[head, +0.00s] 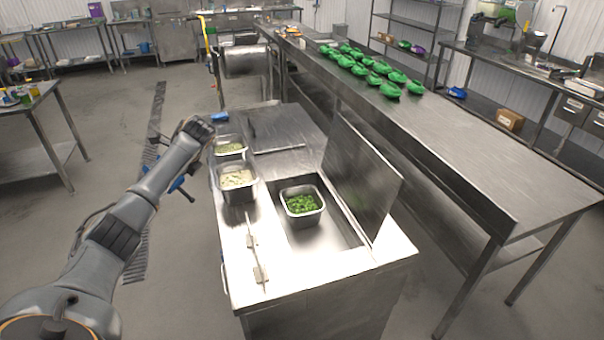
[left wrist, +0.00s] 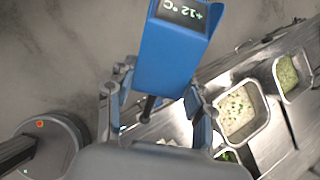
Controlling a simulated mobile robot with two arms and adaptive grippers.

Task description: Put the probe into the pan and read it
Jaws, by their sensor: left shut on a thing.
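My left gripper (head: 200,125) is shut on a blue probe (head: 219,117). The probe is held in the air by the far left end of the steel counter. In the left wrist view the blue probe (left wrist: 170,50) sits between the fingers of the gripper (left wrist: 158,98), and its display seems to read +12 °C. Its lower end is largely hidden by the gripper. The pan of pale rice (head: 237,180) stands at the counter's left edge, with a pan of greenish food (head: 230,148) behind it. A pan of bright green food (head: 302,203) stands to the right. My right gripper is out of view.
A raised steel lid (head: 362,175) stands right of the green pan. Small metal utensils (head: 260,273) lie on the counter's front left. A long steel table (head: 470,150) with several green items runs along the right. The floor on the left is largely clear.

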